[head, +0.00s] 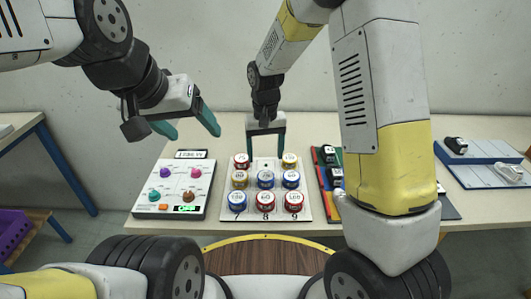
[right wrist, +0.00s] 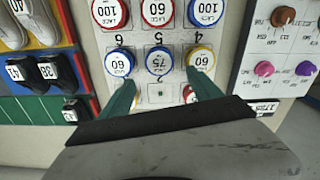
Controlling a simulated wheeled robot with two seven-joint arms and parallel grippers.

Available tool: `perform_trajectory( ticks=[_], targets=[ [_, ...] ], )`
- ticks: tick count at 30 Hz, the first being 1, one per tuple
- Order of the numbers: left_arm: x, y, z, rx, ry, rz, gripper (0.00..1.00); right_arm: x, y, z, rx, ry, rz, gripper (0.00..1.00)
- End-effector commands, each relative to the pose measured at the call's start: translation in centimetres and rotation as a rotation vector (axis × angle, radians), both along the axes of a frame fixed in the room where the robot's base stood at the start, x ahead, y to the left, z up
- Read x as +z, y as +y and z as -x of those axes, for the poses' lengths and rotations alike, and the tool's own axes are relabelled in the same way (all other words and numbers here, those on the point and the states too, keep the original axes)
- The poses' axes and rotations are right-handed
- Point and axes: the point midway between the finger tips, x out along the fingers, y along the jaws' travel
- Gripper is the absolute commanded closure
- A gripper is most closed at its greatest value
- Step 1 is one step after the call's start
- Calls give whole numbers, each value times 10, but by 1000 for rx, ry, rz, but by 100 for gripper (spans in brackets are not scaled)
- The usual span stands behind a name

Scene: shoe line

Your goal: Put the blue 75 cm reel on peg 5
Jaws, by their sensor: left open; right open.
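The blue 75 reel (right wrist: 158,61) sits in the middle of the numbered peg board (head: 275,216), at the spot marked 5. It also shows in the head view (head: 265,179), lying flat. Whether it is fully down on its peg I cannot tell. My right gripper (head: 266,150) is open and empty at the far side of the board. In the right wrist view its two teal fingers (right wrist: 160,88) stand either side of the empty place marked 2, apart from the blue 75 reel. My left gripper (head: 191,128) is open and empty, raised above the button panel.
Other reels crowd the board: a yellow 60 reel (right wrist: 200,58), a blue-topped 60 reel (right wrist: 120,62) and several red, yellow and blue ones. A white button panel (head: 178,209) stands at left. A coloured shoe rack (head: 322,180) is close at right.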

Motion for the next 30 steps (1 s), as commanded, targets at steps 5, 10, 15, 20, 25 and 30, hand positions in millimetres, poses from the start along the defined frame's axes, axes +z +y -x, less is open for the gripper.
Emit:
perform_trajectory(
  ticks=[5, 10, 15, 20, 25, 30],
  targets=[
    [0, 0, 0, 0, 0, 0, 27, 27, 0, 0, 0, -1, -1, 27],
    [0, 0, 0, 0, 0, 0, 27, 44, -4, 2, -5, -10, -10, 27],
    [0, 0, 0, 0, 0, 0, 27, 92, -33, 20, -35, -75, -71, 27],
    [0, 0, 0, 0, 0, 0, 27, 147, -71, 59, -68, -175, -144, 27],
    [0, 0, 0, 0, 0, 0, 27, 188, -106, 109, -97, -298, -200, 27],
    [0, 0, 0, 0, 0, 0, 27, 208, -130, 159, -120, -417, -228, 27]
  ],
)
